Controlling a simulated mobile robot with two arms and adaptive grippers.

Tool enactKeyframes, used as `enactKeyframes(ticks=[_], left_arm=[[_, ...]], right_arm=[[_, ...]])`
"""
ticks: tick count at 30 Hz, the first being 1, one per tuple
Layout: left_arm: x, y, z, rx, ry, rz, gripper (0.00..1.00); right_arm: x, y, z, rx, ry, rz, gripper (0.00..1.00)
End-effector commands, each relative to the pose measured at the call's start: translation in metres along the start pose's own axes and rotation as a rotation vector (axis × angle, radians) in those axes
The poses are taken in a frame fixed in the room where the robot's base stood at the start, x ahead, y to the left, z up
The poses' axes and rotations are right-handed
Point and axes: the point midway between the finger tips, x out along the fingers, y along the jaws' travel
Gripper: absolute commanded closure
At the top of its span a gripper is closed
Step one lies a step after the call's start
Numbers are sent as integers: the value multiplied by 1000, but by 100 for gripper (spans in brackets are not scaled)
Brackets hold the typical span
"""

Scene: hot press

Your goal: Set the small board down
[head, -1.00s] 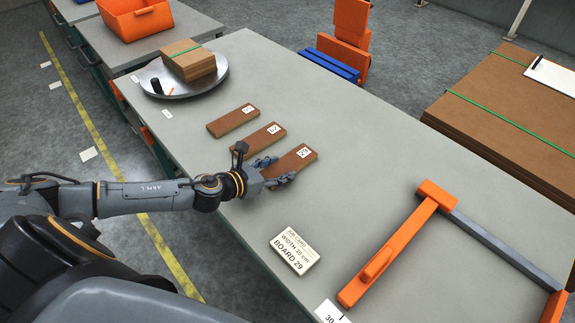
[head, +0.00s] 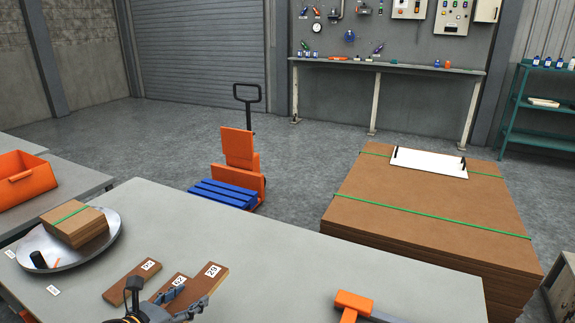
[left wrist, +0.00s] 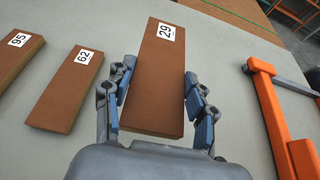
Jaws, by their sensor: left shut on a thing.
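The small brown board with the label 29 (head: 213,280) is at the bottom of the head view. It also shows in the left wrist view (left wrist: 157,88), lying between the two fingers. My left gripper (head: 184,300) is shut on this board, one finger along each long side. I cannot tell whether the board touches the bench top. The boards labelled 62 (left wrist: 67,88) and 95 (left wrist: 18,62) lie side by side to its left, apart from it. My right gripper is not in view.
The grey bench (head: 310,250) is bare right of the boards, up to the orange caliper (head: 352,302). A round metal plate (head: 100,252) with a strapped stack of boards (head: 75,226) stands at the left. A large board stack (head: 440,200) stands beyond the bench.

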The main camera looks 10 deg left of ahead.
Motion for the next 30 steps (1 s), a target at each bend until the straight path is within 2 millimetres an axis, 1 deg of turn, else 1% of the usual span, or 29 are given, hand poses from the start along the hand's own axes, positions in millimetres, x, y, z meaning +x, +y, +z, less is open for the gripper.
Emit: enactKeyframes(ticks=[1, 5, 9, 12, 15, 18, 21, 24, 30], left_arm=[[1, -12, 6, -10, -5, 3, 86], [-1, -43, 22, -35, -5, 52, 86], [-13, -73, 39, -69, -3, 128, 86], [-26, -88, 47, -92, -3, 184, 86], [-40, -97, 52, -108, -2, 233, 86], [-52, -102, 54, -119, -1, 269, 86], [-59, -105, 56, -120, -3, 287, 86], [-60, -105, 57, -116, -6, 293, 86], [-60, -104, 54, -124, -1, 295, 86]], right_arm=[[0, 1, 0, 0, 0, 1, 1], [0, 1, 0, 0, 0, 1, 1], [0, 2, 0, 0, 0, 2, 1], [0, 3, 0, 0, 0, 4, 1], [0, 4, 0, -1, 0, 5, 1], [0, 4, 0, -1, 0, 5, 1], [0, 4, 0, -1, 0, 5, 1], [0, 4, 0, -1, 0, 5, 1], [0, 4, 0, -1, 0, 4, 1]])
